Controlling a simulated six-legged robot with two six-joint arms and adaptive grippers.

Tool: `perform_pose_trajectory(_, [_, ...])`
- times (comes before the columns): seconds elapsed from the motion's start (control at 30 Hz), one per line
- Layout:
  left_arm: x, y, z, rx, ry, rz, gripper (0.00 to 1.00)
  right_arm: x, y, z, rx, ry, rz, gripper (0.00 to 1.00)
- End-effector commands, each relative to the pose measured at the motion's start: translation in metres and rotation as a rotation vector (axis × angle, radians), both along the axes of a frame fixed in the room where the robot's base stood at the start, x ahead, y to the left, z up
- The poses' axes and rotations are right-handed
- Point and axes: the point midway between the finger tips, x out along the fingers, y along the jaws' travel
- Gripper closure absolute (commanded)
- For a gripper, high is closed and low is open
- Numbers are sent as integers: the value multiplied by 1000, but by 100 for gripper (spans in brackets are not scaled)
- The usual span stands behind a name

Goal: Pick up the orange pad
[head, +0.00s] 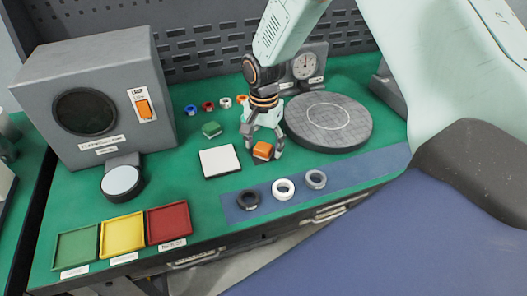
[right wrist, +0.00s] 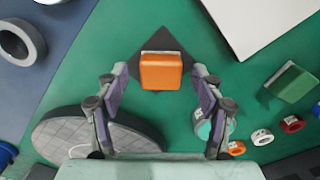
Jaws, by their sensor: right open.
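The orange pad (head: 263,150) is a small orange block on the green bench top, between the white square plate and the round grey disc. My right gripper (head: 262,148) comes down over it from above. In the right wrist view the orange pad (right wrist: 162,71) lies just beyond the two fingertips, centred between them. My right gripper (right wrist: 158,80) is open there, its fingers apart with green surface showing on both sides of the pad. I cannot tell whether a finger touches it. My left gripper is in neither view.
A white square plate (head: 220,161) lies left of the pad, with a green block (head: 211,129) behind it. A large round disc (head: 328,121) stands close on the right. Rings (head: 283,189) lie on the blue strip in front. Coloured trays (head: 123,229) sit at front left.

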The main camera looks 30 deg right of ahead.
Motion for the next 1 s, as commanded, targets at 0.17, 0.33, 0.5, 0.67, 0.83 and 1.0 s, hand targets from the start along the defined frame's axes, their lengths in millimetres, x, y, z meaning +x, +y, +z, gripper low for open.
perform_pose_trajectory(0.17, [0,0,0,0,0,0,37,0,0,-1,-1,-1,1,32])
perform_pose_trajectory(0.33, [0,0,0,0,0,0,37,0,0,-1,0,0,1,41])
perform_pose_trajectory(0.5, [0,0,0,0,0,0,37,0,0,-1,0,0,1,55])
perform_pose_trajectory(0.67, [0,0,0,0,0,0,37,0,0,-1,0,0,1,69])
perform_pose_trajectory(0.83, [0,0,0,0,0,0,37,0,0,-1,0,0,1,83])
perform_pose_trajectory(1.0, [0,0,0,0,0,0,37,0,0,-1,0,0,1,90])
